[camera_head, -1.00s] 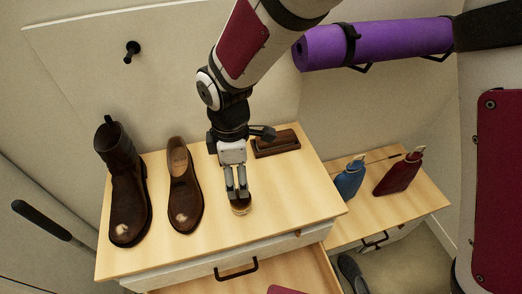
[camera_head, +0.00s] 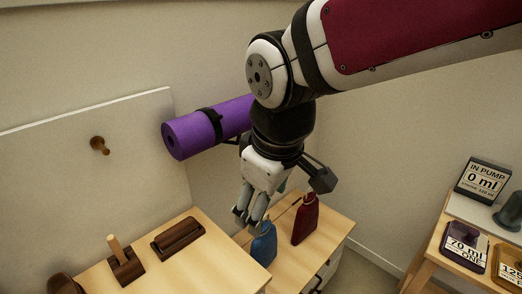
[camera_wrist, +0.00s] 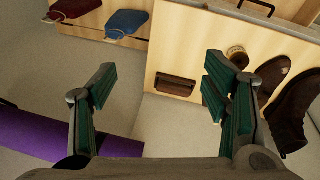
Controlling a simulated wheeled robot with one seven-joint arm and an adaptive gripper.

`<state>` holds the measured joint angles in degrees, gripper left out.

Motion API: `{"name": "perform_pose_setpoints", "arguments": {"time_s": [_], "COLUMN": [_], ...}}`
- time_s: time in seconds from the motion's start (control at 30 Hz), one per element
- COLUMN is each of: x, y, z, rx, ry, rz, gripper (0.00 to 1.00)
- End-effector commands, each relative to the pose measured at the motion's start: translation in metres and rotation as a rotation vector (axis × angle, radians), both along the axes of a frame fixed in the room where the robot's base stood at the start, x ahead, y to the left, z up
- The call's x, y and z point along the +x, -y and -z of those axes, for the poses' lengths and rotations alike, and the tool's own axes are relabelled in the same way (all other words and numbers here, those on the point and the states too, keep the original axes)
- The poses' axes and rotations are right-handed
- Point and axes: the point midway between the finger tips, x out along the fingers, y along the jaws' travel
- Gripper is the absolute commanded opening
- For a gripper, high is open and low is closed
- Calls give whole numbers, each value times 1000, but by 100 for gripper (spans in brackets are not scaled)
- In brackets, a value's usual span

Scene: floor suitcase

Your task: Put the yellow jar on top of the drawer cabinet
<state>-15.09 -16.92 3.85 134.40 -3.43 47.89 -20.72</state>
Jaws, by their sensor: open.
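My gripper (camera_head: 247,218) is open and empty, raised in front of the wall, with its fingertips in line with the blue bottle in the head view. In the wrist view its two green-padded fingers stand wide apart (camera_wrist: 160,85). I cannot see this jar in the head view. The cabinet top (camera_head: 215,258) shows at the lower middle there.
A dark brown block (camera_head: 178,238) and a brown piece with a light wooden handle (camera_head: 122,262) are on the cabinet. Blue (camera_head: 264,244) and red (camera_head: 305,220) bottles stand on the lower surface. A purple roll (camera_head: 205,130) is mounted close behind my gripper.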

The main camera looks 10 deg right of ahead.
Motion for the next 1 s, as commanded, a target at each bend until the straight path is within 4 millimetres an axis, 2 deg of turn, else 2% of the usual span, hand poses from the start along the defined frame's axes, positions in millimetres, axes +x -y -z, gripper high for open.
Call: {"name": "perform_pose_setpoints", "arguments": {"time_s": [0.03,0.1,0.2,0.33,0.53,1.0], "x": [-11,-27,-50,-74,-91,-91], "y": [18,40,64,83,93,94], "z": [-10,-18,-25,-28,-28,-28], "rx": [26,61,112,168,208,210], "ry": [28,52,85,119,141,142], "rz": [97,230,403,571,685,689], "gripper": [69,69,69,69,69,69]}}
